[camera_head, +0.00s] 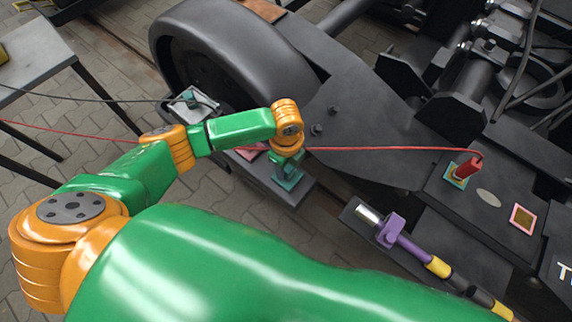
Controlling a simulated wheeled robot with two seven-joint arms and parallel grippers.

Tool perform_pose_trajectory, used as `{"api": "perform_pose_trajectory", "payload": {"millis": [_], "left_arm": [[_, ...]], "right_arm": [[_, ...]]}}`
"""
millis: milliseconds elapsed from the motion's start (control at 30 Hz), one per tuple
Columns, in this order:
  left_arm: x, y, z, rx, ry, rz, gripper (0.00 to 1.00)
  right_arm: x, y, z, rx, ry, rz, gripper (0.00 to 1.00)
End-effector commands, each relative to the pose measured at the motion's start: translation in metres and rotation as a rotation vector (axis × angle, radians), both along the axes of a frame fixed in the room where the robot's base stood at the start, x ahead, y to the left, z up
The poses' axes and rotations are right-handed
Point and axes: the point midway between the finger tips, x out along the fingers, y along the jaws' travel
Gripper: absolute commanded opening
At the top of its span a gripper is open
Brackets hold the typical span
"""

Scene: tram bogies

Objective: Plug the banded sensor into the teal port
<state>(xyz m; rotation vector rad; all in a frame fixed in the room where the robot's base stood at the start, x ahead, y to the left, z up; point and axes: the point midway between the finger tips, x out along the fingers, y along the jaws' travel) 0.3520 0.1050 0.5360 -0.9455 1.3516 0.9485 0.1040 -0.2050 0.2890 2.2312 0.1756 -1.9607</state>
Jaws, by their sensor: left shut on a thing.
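My left gripper (287,165) points down over a dark block (302,195) beside the big wheel. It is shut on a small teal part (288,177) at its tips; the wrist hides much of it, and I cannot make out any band. A red plug (469,167) stands upright on a teal-edged port (455,180) on the dark plate at right, with a red cable (390,148) running left behind my left wrist. A port with a pink-red frame (522,218) lies to its right and is empty. My right gripper is out of view.
A purple, silver and yellow tool (393,230) lies on a dark ledge in front of the plate. A small metal tray (203,105) with a black cable (90,99) is by the wheel (185,55). A grey table (30,55) stands at left.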

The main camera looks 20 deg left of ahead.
Motion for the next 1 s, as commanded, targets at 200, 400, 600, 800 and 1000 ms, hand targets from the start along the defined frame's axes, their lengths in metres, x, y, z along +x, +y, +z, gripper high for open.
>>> {"api": "perform_pose_trajectory", "payload": {"millis": [200, 400, 600, 800, 1000], "left_arm": [[0.0000, -0.0001, -0.0037, 0.000, 0.000, 0.000, 0.00], [0.0000, -0.0003, -0.0078, -0.001, 0.000, 0.000, 0.00], [0.0000, -0.0004, -0.0099, -0.001, 0.000, 0.000, 0.55], [-0.0001, -0.0002, -0.0097, -0.001, 0.000, 0.000, 0.77], [0.0000, -0.0001, -0.0098, 0.000, 0.000, 0.000, 0.77]], "right_arm": [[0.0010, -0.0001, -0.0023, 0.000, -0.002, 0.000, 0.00], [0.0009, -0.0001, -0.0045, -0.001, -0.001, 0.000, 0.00], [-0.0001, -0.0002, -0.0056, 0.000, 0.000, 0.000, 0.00], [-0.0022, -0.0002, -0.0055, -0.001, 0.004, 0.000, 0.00], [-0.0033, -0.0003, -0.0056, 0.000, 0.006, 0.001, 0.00]]}}
